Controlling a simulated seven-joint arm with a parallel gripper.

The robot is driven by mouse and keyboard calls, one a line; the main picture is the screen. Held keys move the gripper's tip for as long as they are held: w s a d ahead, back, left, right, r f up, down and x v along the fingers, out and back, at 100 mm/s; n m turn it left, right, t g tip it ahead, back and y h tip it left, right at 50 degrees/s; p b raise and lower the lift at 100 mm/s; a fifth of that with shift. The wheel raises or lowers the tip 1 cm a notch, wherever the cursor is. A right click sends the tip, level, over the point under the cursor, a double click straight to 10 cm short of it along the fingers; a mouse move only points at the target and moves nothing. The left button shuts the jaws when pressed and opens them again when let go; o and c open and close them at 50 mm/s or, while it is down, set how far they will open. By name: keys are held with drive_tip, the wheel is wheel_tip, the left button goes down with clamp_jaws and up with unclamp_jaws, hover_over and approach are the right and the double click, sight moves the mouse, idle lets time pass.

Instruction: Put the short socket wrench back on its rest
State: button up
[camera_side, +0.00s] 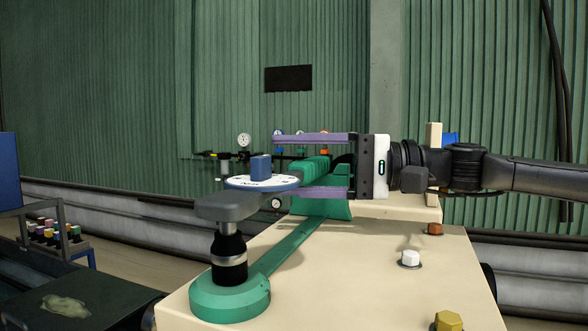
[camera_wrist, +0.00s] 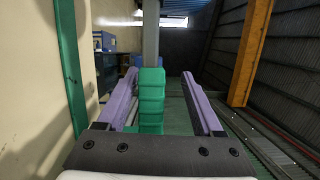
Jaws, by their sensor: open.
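The socket wrench has a ribbed green grip (camera_side: 312,166), a white dial (camera_side: 262,183) with a blue block on top, a grey head (camera_side: 230,207) and a black socket (camera_side: 229,255) pointing down. The socket stands at the round green base (camera_side: 230,300) of the rest; its exact seating is hidden. A green strip runs back from this base to a green block (camera_side: 325,208) below the grip. My gripper (camera_side: 311,166) is open, its purple fingers above and below the grip. In the wrist view the grip (camera_wrist: 151,100) lies between the fingers, nearer the left one, with a grey shaft beyond.
The cream bench top (camera_side: 370,285) carries a white hex piece (camera_side: 410,258), an orange one (camera_side: 434,229) and a gold one (camera_side: 448,321) at right. A cream post (camera_side: 434,134) stands behind my wrist. Gauges (camera_side: 244,140) show behind the dial. A dark table is at lower left.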

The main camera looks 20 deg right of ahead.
drive_tip(key=shift+r, duration=1.2)
drive_tip(key=shift+f, duration=0.1)
drive_tip(key=shift+f, duration=0.1)
drive_tip(key=shift+f, duration=0.35)
drive_tip(key=shift+f, duration=0.3)
drive_tip(key=shift+f, duration=0.55)
drive_tip(key=shift+f, duration=0.1)
drive_tip(key=shift+r, duration=0.2)
